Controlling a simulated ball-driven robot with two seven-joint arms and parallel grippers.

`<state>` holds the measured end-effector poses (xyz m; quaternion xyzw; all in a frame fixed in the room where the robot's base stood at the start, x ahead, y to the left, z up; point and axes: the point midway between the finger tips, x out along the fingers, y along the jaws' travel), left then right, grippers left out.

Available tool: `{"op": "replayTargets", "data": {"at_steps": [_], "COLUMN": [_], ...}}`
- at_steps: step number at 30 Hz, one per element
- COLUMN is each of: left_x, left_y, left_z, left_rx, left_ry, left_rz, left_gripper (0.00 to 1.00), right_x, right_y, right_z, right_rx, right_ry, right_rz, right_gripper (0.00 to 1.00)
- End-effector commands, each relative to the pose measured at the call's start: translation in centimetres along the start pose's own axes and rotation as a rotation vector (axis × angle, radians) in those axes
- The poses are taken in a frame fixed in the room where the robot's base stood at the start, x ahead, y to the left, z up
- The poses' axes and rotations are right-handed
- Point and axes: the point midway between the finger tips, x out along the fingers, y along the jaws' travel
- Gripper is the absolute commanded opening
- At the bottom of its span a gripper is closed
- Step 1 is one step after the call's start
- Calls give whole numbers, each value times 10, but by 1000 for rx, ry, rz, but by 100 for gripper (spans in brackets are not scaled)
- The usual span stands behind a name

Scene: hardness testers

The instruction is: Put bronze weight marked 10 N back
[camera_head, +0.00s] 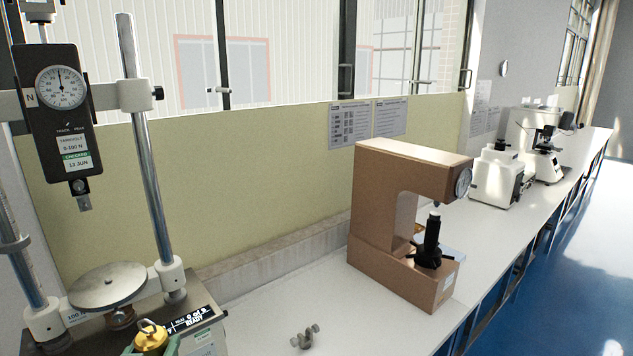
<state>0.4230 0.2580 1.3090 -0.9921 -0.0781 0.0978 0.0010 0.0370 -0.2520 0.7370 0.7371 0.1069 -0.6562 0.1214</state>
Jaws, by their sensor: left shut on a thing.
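A brass-yellow weight (151,336) with a ring on top shows at the bottom edge, left of centre. Its marking cannot be read, and its lower part is cut off by the picture edge. My left gripper (151,347) shows only as green fingertips on either side of the weight, shut on it. The weight is in front of the force tester's base, near its display (190,318). Whether it is lifted or resting on something cannot be seen. My right gripper is out of view.
The force tester has a dial gauge (62,88), a steel column (147,150) and a round plate (108,286). A small grey clamp-like part (305,337) lies on the white bench (262,318). A brown hardness tester (372,210) stands further right, with white instruments (497,176) beyond.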

Motion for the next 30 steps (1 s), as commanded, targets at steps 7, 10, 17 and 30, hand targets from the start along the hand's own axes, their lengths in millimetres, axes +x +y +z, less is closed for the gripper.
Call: {"op": "replayTargets", "data": {"at_steps": [7,10,17,30], "left_x": [16,22,32,36], "left_y": [34,44,55,56], "left_z": [86,114,158,169], "left_rx": [5,5,10,16], "left_ry": [11,9,3,3], "left_rz": [100,127,156,158], "left_gripper": [0,0,0,0], "right_x": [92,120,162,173], "right_y": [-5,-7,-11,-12], "right_z": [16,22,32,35], "right_rx": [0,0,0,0], "right_ry": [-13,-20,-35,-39], "right_rz": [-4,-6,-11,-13], "right_gripper": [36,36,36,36]}}
